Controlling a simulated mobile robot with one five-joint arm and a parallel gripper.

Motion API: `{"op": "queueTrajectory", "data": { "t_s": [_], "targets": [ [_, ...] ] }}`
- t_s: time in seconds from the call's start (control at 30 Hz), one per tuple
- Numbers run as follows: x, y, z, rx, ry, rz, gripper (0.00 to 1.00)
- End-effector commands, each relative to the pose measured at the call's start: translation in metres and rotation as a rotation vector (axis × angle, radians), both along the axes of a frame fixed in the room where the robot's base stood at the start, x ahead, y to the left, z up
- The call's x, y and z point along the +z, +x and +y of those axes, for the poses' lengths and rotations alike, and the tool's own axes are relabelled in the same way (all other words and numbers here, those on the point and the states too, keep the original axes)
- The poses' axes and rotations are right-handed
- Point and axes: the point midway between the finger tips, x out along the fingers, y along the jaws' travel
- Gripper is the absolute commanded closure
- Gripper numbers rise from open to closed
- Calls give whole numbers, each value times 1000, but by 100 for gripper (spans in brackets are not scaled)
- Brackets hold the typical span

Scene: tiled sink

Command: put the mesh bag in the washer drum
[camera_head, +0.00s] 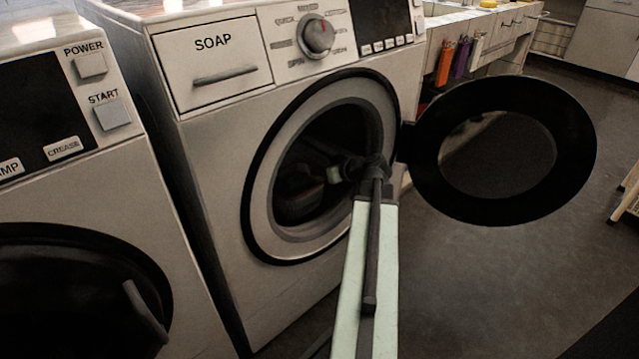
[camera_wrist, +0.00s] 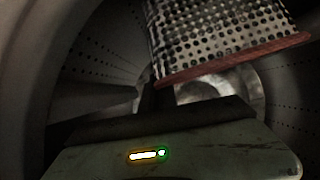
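The washer's round door (camera_head: 570,150) is swung wide open to the right, and the drum opening (camera_head: 262,205) faces me. My arm reaches into the opening. The mesh bag (camera_wrist: 225,40) shows in the wrist view as a pale, hole-dotted body with a red edge band, tilted, inside the perforated drum (camera_wrist: 95,50). A dim brownish shape inside the drum in the head view may be the same bag. My gripper (camera_wrist: 155,95) is dark and sits just below the bag's lower left corner. Its fingertips are hidden or too dark, so I cannot tell whether it grips the bag.
A second machine (camera_head: 110,190) stands close on the left. The soap drawer (camera_head: 212,70) and dial (camera_head: 316,36) are above the opening. A counter with hanging bottles (camera_head: 460,58) is behind the door. Open floor (camera_head: 480,270) lies at the right.

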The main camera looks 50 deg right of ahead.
Motion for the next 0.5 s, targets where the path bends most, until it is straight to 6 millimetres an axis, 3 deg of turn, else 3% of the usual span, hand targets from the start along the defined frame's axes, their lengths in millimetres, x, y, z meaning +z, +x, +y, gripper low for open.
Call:
{"op": "queueTrajectory", "data": {
  "t_s": [0.03,0.07,0.43,0.5],
  "targets": [
    [-18,0,0,-1,1,-1,100],
    [-21,0,0,-1,1,-1,100],
    [-22,0,-1,-1,0,-1,100],
    [-20,-1,-1,-1,0,0,80]
  ]
}}
